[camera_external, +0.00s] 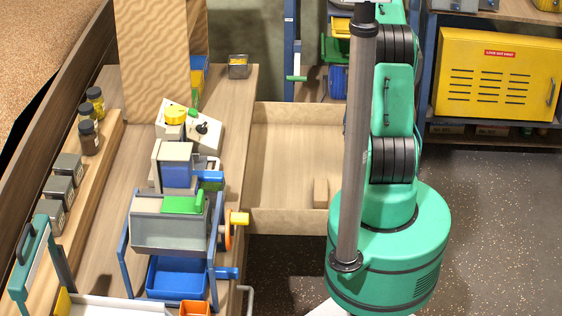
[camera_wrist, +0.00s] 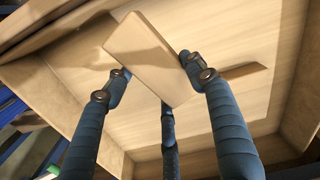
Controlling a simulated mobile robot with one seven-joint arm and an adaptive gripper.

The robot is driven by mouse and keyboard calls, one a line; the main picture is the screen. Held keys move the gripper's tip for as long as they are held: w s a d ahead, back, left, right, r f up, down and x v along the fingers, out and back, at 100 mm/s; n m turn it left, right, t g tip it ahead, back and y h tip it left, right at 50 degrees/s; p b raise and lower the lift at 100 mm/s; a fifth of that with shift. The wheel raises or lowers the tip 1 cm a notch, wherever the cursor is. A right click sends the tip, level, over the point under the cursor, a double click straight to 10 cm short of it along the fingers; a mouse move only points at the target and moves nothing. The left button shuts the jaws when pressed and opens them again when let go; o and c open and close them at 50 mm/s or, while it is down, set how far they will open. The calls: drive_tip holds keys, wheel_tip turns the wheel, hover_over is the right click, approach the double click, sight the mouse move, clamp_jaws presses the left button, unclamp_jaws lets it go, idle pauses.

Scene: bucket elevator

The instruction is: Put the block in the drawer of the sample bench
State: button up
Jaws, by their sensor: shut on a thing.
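A pale wooden block (camera_wrist: 150,50) is between my gripper's (camera_wrist: 155,75) blue fingers in the wrist view, tilted, over the open drawer (camera_wrist: 210,163). Two fingers touch its sides and a third is below it. In the external view the drawer (camera_external: 285,115) is pulled out to the right of the sample bench (camera_external: 232,95). A small wooden block shape (camera_external: 320,192) shows in its near right corner; I cannot tell if it is the held one. A darker brown patch (camera_wrist: 245,70) lies right of the fingers in the wrist view. My gripper is not visible in the external view.
The bench top holds a crusher-like machine (camera_external: 170,225), a blue tray (camera_external: 177,278), dark jars (camera_external: 88,135) and a control box (camera_external: 190,125). A yellow cabinet (camera_external: 495,75) stands at the back right. Most of the drawer floor is clear.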

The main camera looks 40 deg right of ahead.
wheel_tip(320, 180, down, 6)
drive_tip(key=shift+f, duration=0.15)
drive_tip(key=shift+w+d, duration=0.1)
drive_tip(key=shift+w, duration=0.05)
idle(0.3)
drive_tip(key=w+d, duration=0.3)
drive_tip(key=w+d+f+b, duration=0.1)
drive_tip(key=w+d, duration=0.2)
drive_tip(key=w, duration=0.1)
drive_tip(key=w+d+b, duration=0.1)
drive_tip(key=w+d, duration=0.2)
drive_tip(key=w, duration=0.1)
drive_tip(key=shift+w+d+f, duration=0.1)
drive_tip(key=shift+d+f, duration=0.1)
drive_tip(key=shift+d, duration=0.2)
drive_tip(key=shift+w+b, duration=0.1)
drive_tip(key=shift+b, duration=0.2)
drive_tip(key=shift+w+d, duration=0.2)
drive_tip(key=shift+f+b, duration=0.55)
drive_tip(key=shift+f, duration=1.25)
drive_tip(key=shift+f, duration=0.1)
drive_tip(key=o, duration=1.3)
drive_tip(key=shift+c, duration=0.2)
